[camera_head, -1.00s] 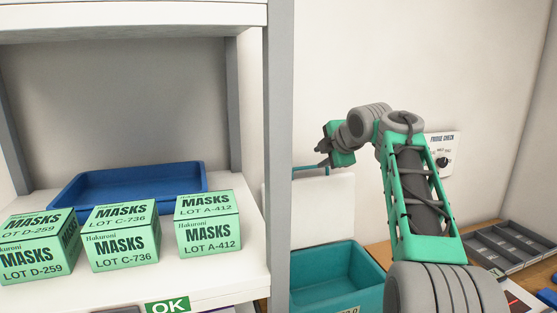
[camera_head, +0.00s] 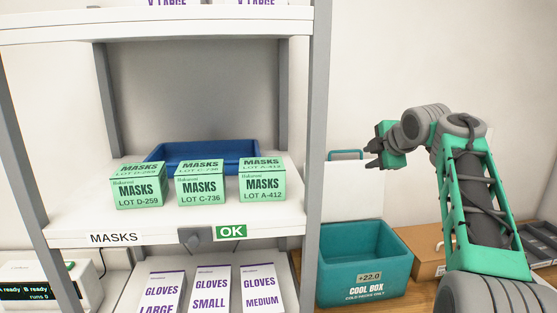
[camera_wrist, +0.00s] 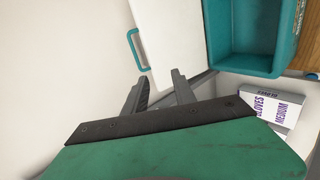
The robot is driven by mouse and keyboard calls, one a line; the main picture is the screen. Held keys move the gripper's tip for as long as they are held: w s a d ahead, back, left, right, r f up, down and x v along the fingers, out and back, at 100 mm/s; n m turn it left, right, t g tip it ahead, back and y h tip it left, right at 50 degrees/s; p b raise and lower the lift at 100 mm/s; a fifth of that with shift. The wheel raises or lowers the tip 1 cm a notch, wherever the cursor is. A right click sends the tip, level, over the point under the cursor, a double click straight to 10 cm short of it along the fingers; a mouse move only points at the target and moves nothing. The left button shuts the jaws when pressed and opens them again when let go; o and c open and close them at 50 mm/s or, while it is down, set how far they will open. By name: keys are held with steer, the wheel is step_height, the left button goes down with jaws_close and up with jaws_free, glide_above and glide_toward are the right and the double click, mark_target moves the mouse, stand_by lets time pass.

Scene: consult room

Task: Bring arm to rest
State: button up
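My gripper (camera_head: 373,155) is raised at the right of the shelf unit in the head view, its fingers pointing left toward the shelf post. In the wrist view my gripper (camera_wrist: 162,88) shows two dark fingers standing apart with nothing between them. My arm is bent, with its elbow high at the right of the head view. My gripper appears clear of the shelf and above the level of the cool box (camera_head: 365,265).
Three green mask boxes (camera_head: 200,188) stand before a blue tray (camera_head: 205,155) on the white shelf (camera_head: 75,228). Glove boxes (camera_head: 208,292) stand below. The teal cool box has its white lid (camera_head: 352,190) raised. The shelf post (camera_head: 316,150) is left of my gripper.

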steer(key=s+d+f+m+g+h, duration=0.1)
steer(key=d+f+m+g, duration=0.1)
steer(key=f+m, duration=0.55)
steer(key=s+d+f+m+g, duration=0.1)
steer(key=s+d+f+m, duration=0.1)
steer(key=f+m, duration=0.55)
steer(key=s+f+m+g, duration=0.35)
steer(key=s+f, duration=0.45)
steer(key=f, duration=0.3)
steer(key=s+a+f+m+g+h, duration=0.1)
steer(key=s+a+f, duration=0.3)
steer(key=s, duration=0.8)
steer(key=s+a+f+m+g, duration=0.2)
steer(key=s+a+f, duration=0.2)
steer(key=s, duration=0.7)
steer(key=s+a+r+n+t, duration=0.1)
steer(key=a+r+n+t, duration=0.1)
steer(key=a+r, duration=0.3)
steer(key=shift+s+a+r+t, duration=0.2)
steer(key=shift+s+a+t, duration=0.15)
steer(key=shift+s+t, duration=0.1)
